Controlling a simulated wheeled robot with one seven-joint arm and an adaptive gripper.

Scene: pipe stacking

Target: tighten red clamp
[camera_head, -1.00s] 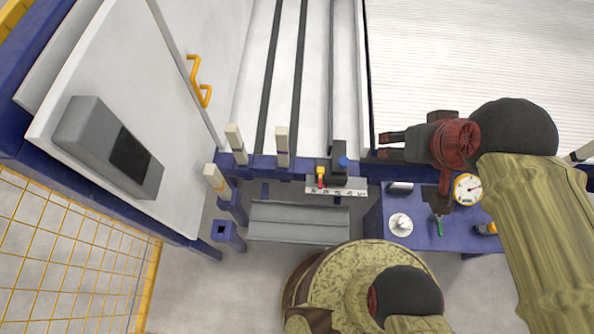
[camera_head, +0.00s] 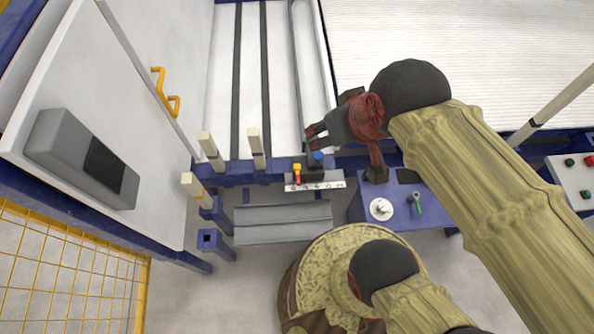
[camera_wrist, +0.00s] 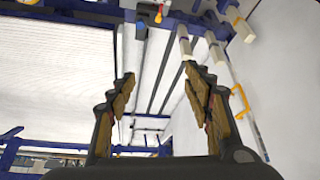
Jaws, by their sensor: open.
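The small red clamp (camera_head: 297,178) with a yellow top sits on the blue frame rail, just left of a blue knob (camera_head: 318,157) and above a white numbered strip (camera_head: 318,184). In the wrist view the red and yellow clamp (camera_wrist: 159,14) is small, at the top edge. My gripper (camera_head: 312,137) is open and empty, above and slightly right of the clamp in the head view, apart from it. Its two fingers are spread wide in the wrist view (camera_wrist: 158,80).
Pale posts (camera_head: 256,148) stand left of the clamp along the rail. A blue panel (camera_head: 400,215) with a round dial lies to the right. A white door with a yellow handle (camera_head: 163,92) is at left. A grey tray (camera_head: 283,222) is in front of the rail.

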